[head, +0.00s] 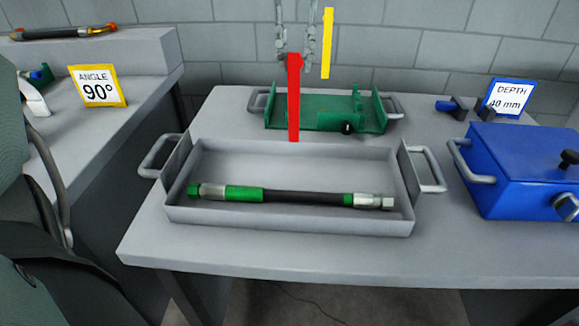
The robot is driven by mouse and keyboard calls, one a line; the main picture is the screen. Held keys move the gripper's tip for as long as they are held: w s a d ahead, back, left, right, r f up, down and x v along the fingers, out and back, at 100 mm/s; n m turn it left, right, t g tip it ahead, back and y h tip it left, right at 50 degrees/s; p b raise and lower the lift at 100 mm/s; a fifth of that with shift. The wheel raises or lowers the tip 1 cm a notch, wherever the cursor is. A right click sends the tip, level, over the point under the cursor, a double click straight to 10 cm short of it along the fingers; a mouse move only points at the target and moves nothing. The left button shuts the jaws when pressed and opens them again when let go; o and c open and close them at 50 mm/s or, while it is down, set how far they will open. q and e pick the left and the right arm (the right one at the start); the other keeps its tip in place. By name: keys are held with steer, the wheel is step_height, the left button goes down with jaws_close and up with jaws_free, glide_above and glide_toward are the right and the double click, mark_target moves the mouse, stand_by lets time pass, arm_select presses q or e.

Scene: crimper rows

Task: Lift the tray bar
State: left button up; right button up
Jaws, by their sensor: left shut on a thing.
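A grey open tray (290,229) sits level on the grey table, with a bar handle at its left end (152,157) and one at its right end (432,168). No gripper touches either handle in this view. A hose with green bands and metal end fittings (300,197) lies in the tray. My left gripper (48,190) is partly in view at the far left edge, well left of the tray. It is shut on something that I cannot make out. My right gripper is not in view.
A green fixture (315,116) stands behind the tray, and a blue box (520,170) stands to its right. A red bar (293,97) and a yellow bar (327,45) stand upright near chains. Another bench with an angle sign (97,87) is at left.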

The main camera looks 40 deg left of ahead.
arm_select(q)
steer(key=shift+w+a, duration=0.6)
steer(key=shift+w, duration=0.35)
steer(key=shift+w+a, duration=0.55)
steer(key=shift+w, duration=0.35)
steer(key=shift+c, duration=0.3)
steer(key=o, duration=0.9)
steer(key=shift+c, duration=0.2)
step_height(320, 180, up, 12)
steer(key=shift+s, duration=0.1)
